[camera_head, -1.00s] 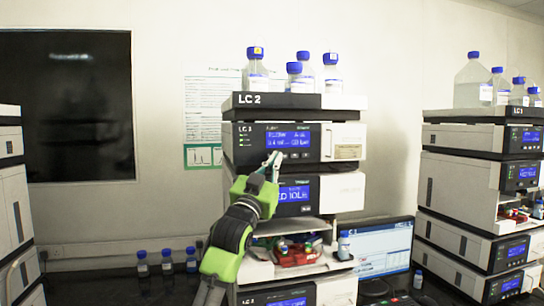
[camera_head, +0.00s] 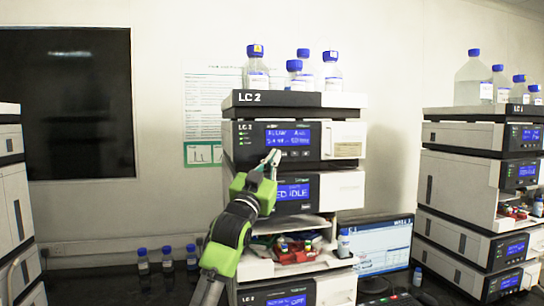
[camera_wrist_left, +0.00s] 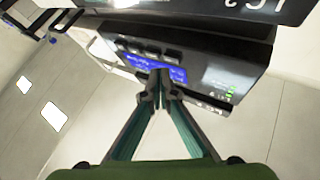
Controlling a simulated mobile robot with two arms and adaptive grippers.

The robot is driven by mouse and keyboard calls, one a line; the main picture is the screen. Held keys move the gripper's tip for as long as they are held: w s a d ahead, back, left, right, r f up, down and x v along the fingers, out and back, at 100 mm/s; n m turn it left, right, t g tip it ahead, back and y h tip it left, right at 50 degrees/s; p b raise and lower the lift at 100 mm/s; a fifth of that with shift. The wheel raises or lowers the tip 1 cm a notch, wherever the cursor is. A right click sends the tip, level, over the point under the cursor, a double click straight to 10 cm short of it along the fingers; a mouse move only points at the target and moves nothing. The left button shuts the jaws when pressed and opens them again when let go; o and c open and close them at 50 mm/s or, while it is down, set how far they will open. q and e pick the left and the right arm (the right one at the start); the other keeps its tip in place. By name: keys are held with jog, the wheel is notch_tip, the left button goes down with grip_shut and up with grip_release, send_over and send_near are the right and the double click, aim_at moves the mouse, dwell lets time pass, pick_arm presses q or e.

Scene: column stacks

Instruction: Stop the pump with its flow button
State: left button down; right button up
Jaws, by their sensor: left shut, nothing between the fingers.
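The pump (camera_head: 248,146) is the upper module with a lit blue display (camera_head: 290,136) in the middle LC 2 stack. Its display carries a line of text that seems to start with FLOW and a number line I cannot read surely. My left gripper (camera_head: 274,157) is shut and empty, its tips at the lower part of the pump's front panel, just below the display. In the left wrist view the shut fingertips (camera_wrist_left: 160,76) overlap the blue display, beside a row of small dark buttons (camera_wrist_left: 155,50). I cannot tell whether the tips touch the panel. Which button is the flow button is not legible.
Capped bottles (camera_head: 304,74) stand on the stack's top tray. Below the pump, another module's display (camera_head: 293,192) reads IDLE. An open shelf (camera_head: 296,252) holds red and other small items. A monitor (camera_head: 383,250) stands right of the stack. Other stacks stand far left and right.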

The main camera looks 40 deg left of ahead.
dwell(0.7)
pick_arm(q)
jog(key=shift+w+a, duration=0.25)
jog(key=shift+a, duration=0.05)
jog(key=shift+w+a+p, duration=0.3)
jog(key=shift+a+p, duration=0.05)
jog(key=shift+p, duration=0.05)
dwell(0.6)
jog(key=shift+s+d, duration=0.1)
jog(key=shift+d, duration=0.05)
jog(key=shift+s+d, duration=0.45)
jog(key=shift+d, duration=0.1)
jog(key=s+d, duration=0.1)
jog(key=d, duration=0.1)
jog(key=s+d+b, duration=0.1)
jog(key=s, duration=0.1)
jog(key=shift+s+d, duration=0.15)
jog(key=shift+d, duration=0.2)
